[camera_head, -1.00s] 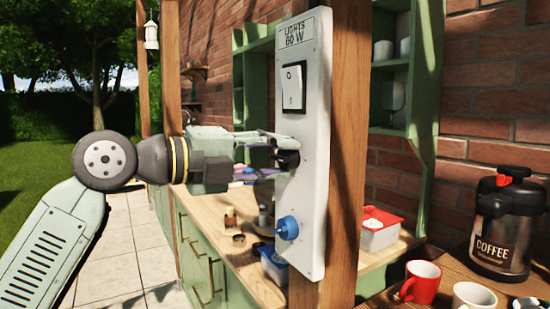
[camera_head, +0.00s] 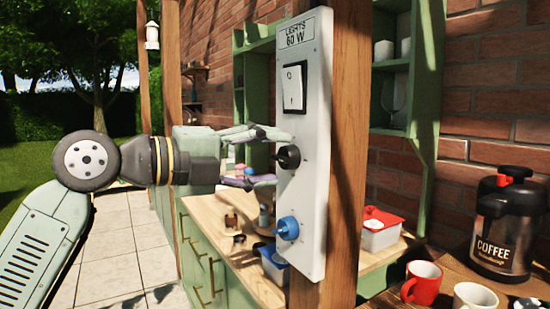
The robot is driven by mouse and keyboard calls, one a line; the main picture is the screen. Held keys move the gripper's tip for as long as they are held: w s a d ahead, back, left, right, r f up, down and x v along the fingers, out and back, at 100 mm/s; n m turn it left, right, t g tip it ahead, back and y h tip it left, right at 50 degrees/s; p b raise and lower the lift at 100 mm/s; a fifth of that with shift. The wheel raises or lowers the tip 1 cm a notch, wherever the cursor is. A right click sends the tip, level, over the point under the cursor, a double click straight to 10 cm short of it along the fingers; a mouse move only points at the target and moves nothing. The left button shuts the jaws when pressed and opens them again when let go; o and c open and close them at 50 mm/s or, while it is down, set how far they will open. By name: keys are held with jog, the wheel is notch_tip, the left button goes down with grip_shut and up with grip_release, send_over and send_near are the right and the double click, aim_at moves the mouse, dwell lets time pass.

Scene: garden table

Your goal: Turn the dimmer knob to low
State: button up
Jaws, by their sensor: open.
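A white panel (camera_head: 308,200) labelled "LIGHTS 60 W" is mounted on a wooden post. It carries a rocker switch (camera_head: 292,87) at the top, a black knob (camera_head: 288,157) in the middle and a blue knob (camera_head: 287,228) at the bottom. No label beside either knob can be read, so I cannot tell which is the dimmer. My gripper (camera_head: 266,156) is open, just left of the black knob. One finger is above the knob's height and one below it. The fingers appear apart from the knob, though the depth is hard to judge.
A wooden counter (camera_head: 222,213) with small items and a blue container (camera_head: 272,262) lies behind the panel. At the right are a red-lidded box (camera_head: 380,230), a red mug (camera_head: 421,282), a white mug (camera_head: 473,295) and a coffee dispenser (camera_head: 507,225). Open lawn lies left.

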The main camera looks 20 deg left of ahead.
jog(key=v, duration=1)
